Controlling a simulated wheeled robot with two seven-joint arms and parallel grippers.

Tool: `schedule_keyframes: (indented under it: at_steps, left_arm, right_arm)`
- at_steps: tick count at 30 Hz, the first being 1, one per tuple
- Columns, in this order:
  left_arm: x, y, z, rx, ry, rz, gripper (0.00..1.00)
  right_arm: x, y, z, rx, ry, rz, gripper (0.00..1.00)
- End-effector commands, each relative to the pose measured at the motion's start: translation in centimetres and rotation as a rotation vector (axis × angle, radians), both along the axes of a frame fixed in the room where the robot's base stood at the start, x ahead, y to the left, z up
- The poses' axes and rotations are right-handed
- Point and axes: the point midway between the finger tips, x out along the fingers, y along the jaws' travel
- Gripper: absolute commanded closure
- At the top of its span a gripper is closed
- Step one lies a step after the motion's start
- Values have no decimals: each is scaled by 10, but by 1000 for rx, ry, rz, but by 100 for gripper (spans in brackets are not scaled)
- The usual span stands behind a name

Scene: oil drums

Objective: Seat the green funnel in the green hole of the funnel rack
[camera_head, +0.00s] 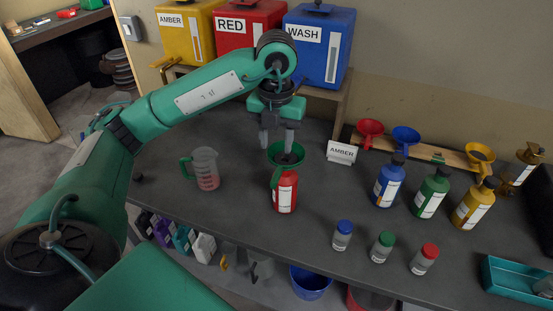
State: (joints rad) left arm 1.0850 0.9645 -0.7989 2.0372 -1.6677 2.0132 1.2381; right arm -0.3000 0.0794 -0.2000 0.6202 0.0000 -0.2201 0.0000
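The green funnel (286,154) sits in the mouth of the red bottle (285,193) at the middle of the bench. My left gripper (277,146) points down at the funnel. Its two fingers are apart, with the tips at the funnel's mouth; I cannot tell whether they touch it. The funnel rack (455,159) is a wooden board at the back right. It holds a red funnel (370,129), a blue funnel (406,136) and a yellow funnel (480,153). A small green mark shows between blue and yellow, partly hidden behind the green bottle (431,195). My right gripper is not visible.
Blue (388,187) and yellow (473,205) bottles stand before the rack. A measuring jug (204,169) is left of the red bottle. An AMBER sign (342,152) stands between gripper and rack. Several small capped jars (382,247) stand near the front; a teal tray (515,280) is right.

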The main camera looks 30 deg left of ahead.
Motion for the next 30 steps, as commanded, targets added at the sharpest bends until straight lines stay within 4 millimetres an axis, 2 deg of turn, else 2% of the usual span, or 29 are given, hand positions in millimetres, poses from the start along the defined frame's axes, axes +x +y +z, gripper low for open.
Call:
schedule_keyframes:
  at_steps: [8, 24, 30]
  left_arm:
    - [-1, -1, -28, -4, 5, -3, 60]
    - [-1, -1, -115, -5, 5, -3, 60]
    - [0, -1, -131, -5, 2, -4, 60]
  right_arm:
    - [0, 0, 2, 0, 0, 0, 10]
    - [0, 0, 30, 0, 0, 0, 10]
    - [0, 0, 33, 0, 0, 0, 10]
